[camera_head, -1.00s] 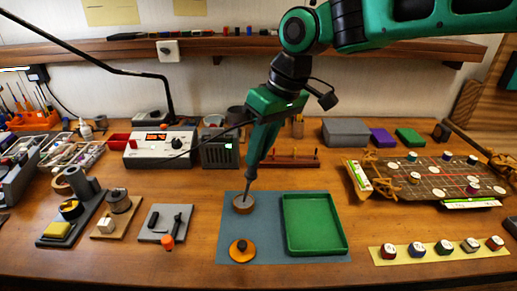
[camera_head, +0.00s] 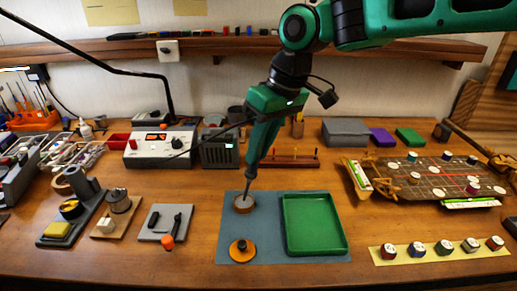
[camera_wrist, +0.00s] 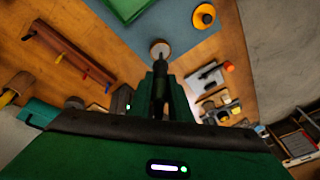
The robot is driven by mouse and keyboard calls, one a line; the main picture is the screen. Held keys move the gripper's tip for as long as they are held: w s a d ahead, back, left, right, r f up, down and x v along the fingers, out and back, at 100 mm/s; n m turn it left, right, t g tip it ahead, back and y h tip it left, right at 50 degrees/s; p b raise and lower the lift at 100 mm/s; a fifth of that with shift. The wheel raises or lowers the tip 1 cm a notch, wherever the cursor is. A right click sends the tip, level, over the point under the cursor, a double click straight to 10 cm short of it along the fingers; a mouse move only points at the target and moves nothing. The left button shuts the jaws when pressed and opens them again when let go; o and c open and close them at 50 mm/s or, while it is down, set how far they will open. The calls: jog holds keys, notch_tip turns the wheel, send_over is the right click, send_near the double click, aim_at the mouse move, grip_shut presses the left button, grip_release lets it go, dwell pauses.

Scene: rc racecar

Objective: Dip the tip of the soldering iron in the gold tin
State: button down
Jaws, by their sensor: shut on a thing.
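The gold tin (camera_head: 243,205) is a small round brownish-gold tin at the upper left of the blue-grey mat (camera_head: 275,196). It also shows in the wrist view (camera_wrist: 160,47). My gripper (camera_head: 252,168) is above the tin, pointing down, and is shut on the soldering iron (camera_head: 247,184). The iron is a thin dark shaft, tilted slightly, with its lower end at the tin's top. Whether the tip touches the contents, I cannot tell. In the wrist view my gripper (camera_wrist: 160,88) has the dark iron (camera_wrist: 160,75) between its fingers, lined up with the tin. The iron's handle is mostly hidden by my gripper.
A green tray (camera_head: 313,224) and an orange disc with a black knob (camera_head: 242,250) lie on the mat. The soldering station (camera_head: 160,146) stands behind left, a grey pad with a tool (camera_head: 165,222) left.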

jog(key=shift+r, duration=2.85)
